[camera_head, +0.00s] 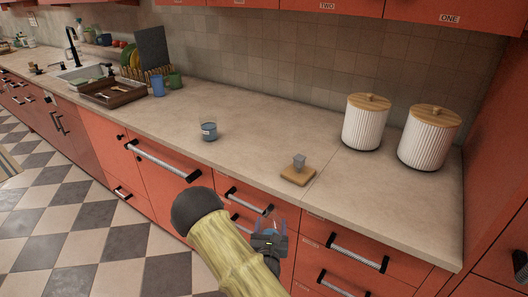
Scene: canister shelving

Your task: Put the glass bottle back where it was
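My gripper (270,238) is at the lower middle, in front of the red drawers and below the counter's front edge in the picture. A faint, see-through bluish shape (272,222) shows at its tip; I cannot tell whether this is glass in its grasp or part of the gripper. The finger gap is too small to judge. A small blue-grey glass container (209,131) with a pale label stands upright on the counter, left of centre and apart from my gripper. I cannot tell whether it is the glass bottle.
A wooden block (298,176) with a small grey piece (299,160) on it lies near the counter's front edge. Two white ribbed canisters (366,125) (428,140) with wooden lids stand at right. A brown tray (112,92) and cups (158,86) are far left. The middle counter (250,115) is clear.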

